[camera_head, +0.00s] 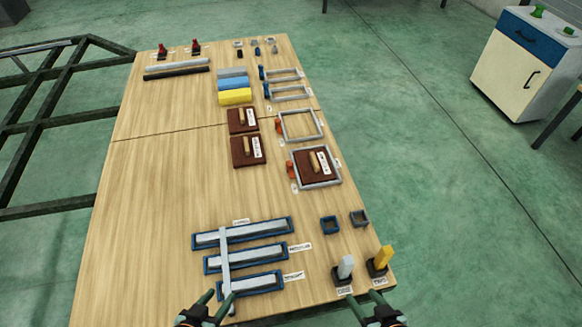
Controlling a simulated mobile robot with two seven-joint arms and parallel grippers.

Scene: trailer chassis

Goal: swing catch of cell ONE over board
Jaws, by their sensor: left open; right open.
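Two grey square frames lie on the wooden table. The nearer frame (333,182) holds a dark brown board (309,172) with a wooden handle and a white label. An orange catch (290,169) sits at its left side and does not visibly lie across the board. The farther frame (316,120) is empty, with another orange catch (279,127) at its left. The labels are too small to read, so I cannot tell which cell is ONE. My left gripper (219,297) and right gripper (369,296) are open and empty at the bottom edge, well short of both frames.
Two more brown boards (248,158) lie left of the frames. The table's left middle is clear.

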